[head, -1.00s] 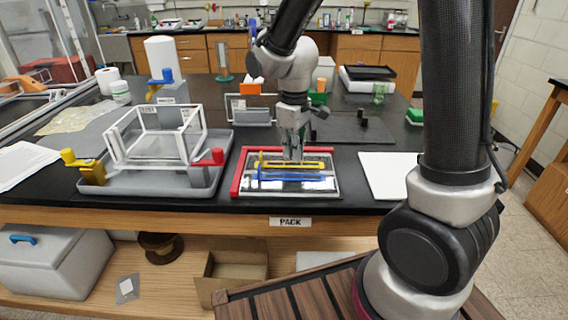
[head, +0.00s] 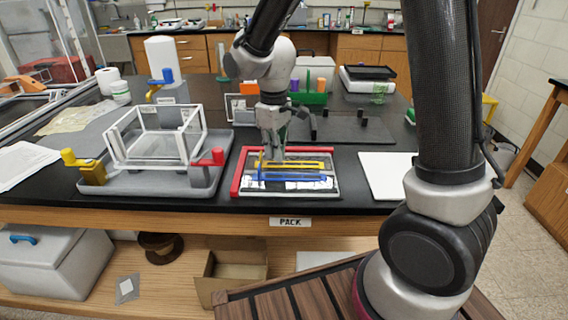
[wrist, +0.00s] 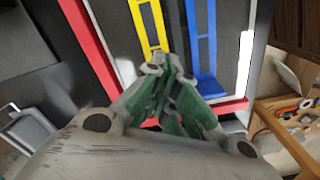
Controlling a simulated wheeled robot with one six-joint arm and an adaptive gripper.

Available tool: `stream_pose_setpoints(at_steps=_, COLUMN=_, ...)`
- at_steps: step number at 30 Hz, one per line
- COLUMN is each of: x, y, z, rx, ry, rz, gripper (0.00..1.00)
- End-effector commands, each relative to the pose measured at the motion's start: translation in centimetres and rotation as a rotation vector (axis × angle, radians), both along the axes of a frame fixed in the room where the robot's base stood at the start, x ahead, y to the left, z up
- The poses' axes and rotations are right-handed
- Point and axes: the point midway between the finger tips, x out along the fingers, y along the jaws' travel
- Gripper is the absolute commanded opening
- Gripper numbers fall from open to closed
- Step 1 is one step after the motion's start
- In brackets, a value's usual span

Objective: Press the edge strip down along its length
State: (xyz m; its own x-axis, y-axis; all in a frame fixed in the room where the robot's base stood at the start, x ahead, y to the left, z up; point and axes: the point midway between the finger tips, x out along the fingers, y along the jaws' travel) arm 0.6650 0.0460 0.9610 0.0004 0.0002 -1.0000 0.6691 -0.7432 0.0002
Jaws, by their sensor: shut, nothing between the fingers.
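A flat panel with a grey frame (head: 333,190) lies on the black bench, with red rails (head: 240,174) along its left and back sides. A yellow slotted strip (head: 300,165) and a blue strip (head: 300,178) lie across it, roughly parallel; I cannot tell which is the edge strip. My gripper (head: 273,157) is shut and empty, pointing down near the left end of the yellow strip. In the wrist view the fingertips (wrist: 168,68) are at the yellow strip (wrist: 149,25), with the blue strip (wrist: 201,50) beside them. Contact with the strip is not clear.
A grey tray (head: 205,183) with a clear white-edged box (head: 155,140) stands to the left. A white sheet (head: 390,175) lies to the right. A dark mat (head: 350,128) and a green bin (head: 312,99) are behind. The bench's front edge is close to the panel.

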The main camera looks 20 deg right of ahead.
Motion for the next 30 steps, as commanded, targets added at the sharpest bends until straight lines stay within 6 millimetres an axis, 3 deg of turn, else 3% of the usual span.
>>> stream_pose_setpoints(at_steps=30, x=0.0, y=0.0, z=-1.9, rx=-0.001, ry=0.001, rz=0.000, gripper=0.00)
